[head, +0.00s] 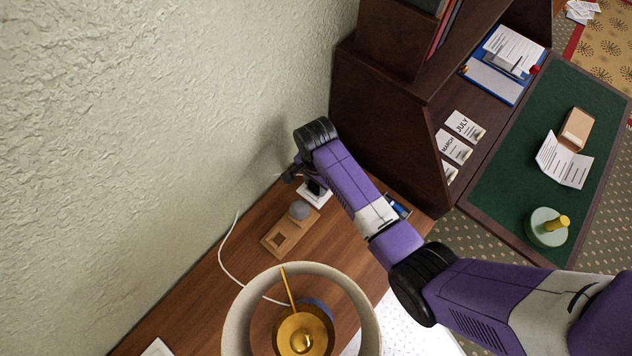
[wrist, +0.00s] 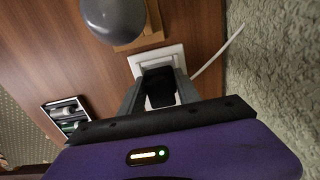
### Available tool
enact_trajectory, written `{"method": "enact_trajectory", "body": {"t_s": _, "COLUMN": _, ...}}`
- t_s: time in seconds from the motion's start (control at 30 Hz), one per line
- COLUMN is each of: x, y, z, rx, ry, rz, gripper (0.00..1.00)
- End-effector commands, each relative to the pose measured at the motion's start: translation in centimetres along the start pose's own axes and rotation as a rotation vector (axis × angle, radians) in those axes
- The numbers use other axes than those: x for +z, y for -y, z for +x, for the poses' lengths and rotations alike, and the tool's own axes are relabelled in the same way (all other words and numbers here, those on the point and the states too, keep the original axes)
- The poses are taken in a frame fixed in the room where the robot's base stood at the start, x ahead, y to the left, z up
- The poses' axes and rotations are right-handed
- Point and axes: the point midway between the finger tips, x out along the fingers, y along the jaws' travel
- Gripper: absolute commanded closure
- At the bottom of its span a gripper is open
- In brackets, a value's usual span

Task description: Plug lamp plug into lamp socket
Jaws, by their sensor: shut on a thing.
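The white lamp socket (head: 312,198) sits on the brown wooden table top, close to the wall; in the wrist view its square plate (wrist: 142,62) shows beyond my fingers. My gripper (head: 304,180) is over the socket, with its fingers closed on the dark lamp plug (wrist: 158,84). The plug overlaps the socket plate in the wrist view. I cannot tell whether its pins are in the socket. The lamp (head: 359,325) stands nearer on the table, seen from above. A white cord (head: 224,262) runs along the table by the wall.
A wooden stand (head: 283,240) with a grey ball (head: 299,210) is close beside the socket. A small tray (head: 400,207) lies on the table's other side. A dark wooden shelf unit (head: 375,125) rises behind my arm. The textured wall (head: 180,120) borders the table.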

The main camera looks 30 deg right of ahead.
Motion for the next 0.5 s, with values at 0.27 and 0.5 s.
{"method": "enact_trajectory", "body": {"t_s": 0.27, "x": 0.0, "y": 0.02, "z": 0.42, "rx": 0.0, "ry": 0.0, "rz": 0.0, "gripper": 1.0}}
{"method": "enact_trajectory", "body": {"t_s": 0.5, "x": 0.0, "y": 0.02, "z": 0.74, "rx": 0.0, "ry": 0.0, "rz": 0.0, "gripper": 1.0}}
